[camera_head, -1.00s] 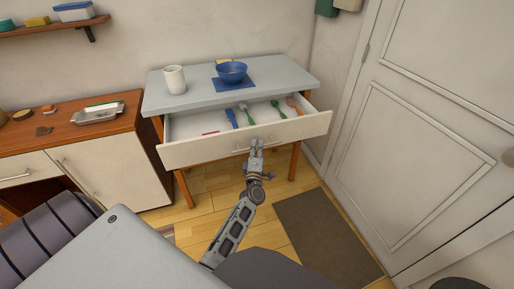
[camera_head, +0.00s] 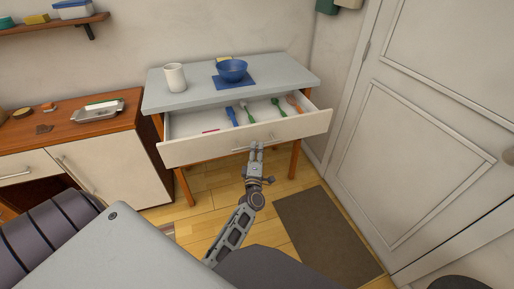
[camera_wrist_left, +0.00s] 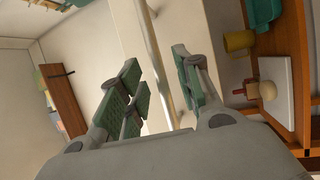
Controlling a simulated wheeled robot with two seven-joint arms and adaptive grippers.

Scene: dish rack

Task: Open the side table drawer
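The side table (camera_head: 200,95) has a grey top and orange-brown legs. Its white drawer (camera_head: 195,152) is pulled well out, with several utensils visible inside. The thin metal drawer handle (camera_head: 240,150) is on the front panel. My left gripper (camera_head: 257,146) is at the handle, in front of the panel. In the left wrist view, the green-padded fingers of my left gripper (camera_wrist_left: 163,95) are apart. The handle bar (camera_wrist_left: 157,50) runs through the gap between them, with no clear contact on either side. My right gripper is not in view.
A white cup (camera_head: 175,78) and a blue bowl (camera_head: 231,71) stand on the table top. A wooden cabinet (camera_head: 110,170) is at left and a white door (camera_head: 420,130) at right. A dark mat (camera_head: 325,235) lies on the floor.

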